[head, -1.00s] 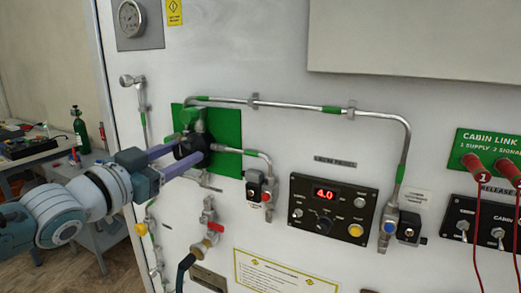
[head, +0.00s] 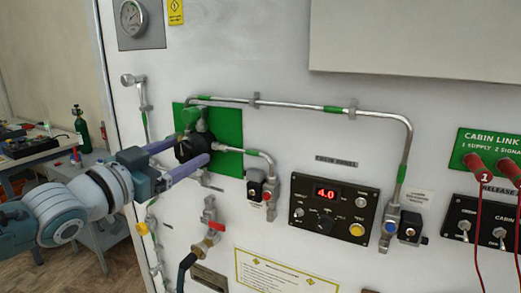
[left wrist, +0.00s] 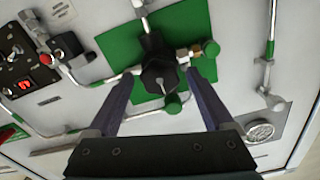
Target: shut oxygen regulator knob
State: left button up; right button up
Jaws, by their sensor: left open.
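The oxygen regulator knob (head: 188,150) is black and sits in front of a green plate (head: 230,128) on the white panel. In the left wrist view the knob (left wrist: 160,80) shows its lobed face with a pale line mark. My left gripper (head: 200,151) is open, with its two purple-grey fingers on either side of the knob. In the left wrist view the gripper (left wrist: 162,84) has a finger at the left and one at the right of the knob, with visible gaps. I cannot tell whether either finger touches it. My right gripper is not in view.
Metal pipes (head: 290,105) run from the green plate to valves on the right. A display box (head: 333,205) reads 4.0. A red-handled valve (head: 210,215) with a hose is below the knob. A gauge (head: 133,18) is at upper left.

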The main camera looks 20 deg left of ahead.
pick_arm(q)
jog(key=shift+s, duration=0.1)
jog(key=s, duration=0.9)
jog(key=shift+s+a+b, duration=0.3)
jog(key=shift+s+a, duration=0.05)
jog(key=shift+a, duration=0.05)
jog(key=s+d+f+n+g+y, duration=0.1)
jog(key=s+d+f+g, duration=0.7)
jog(key=d+f, duration=0.15)
jog(key=s+d+f+g, duration=0.1)
jog(key=s+d+g, duration=0.2)
jog(key=s, duration=0.3)
jog(key=s+d+f+g, duration=0.1)
jog(key=s+d+g, duration=0.15)
jog(key=s, duration=0.35)
notch_tip(320, 180, up, 24)
jog(key=s+p, duration=0.1)
jog(key=p, duration=2.2)
jog(key=shift+s+a+f+n+g+p, duration=0.2)
jog(key=shift+s+n+g+p, duration=0.1)
jog(key=shift+s+n+g, duration=0.15)
jog(key=shift+f, duration=0.1)
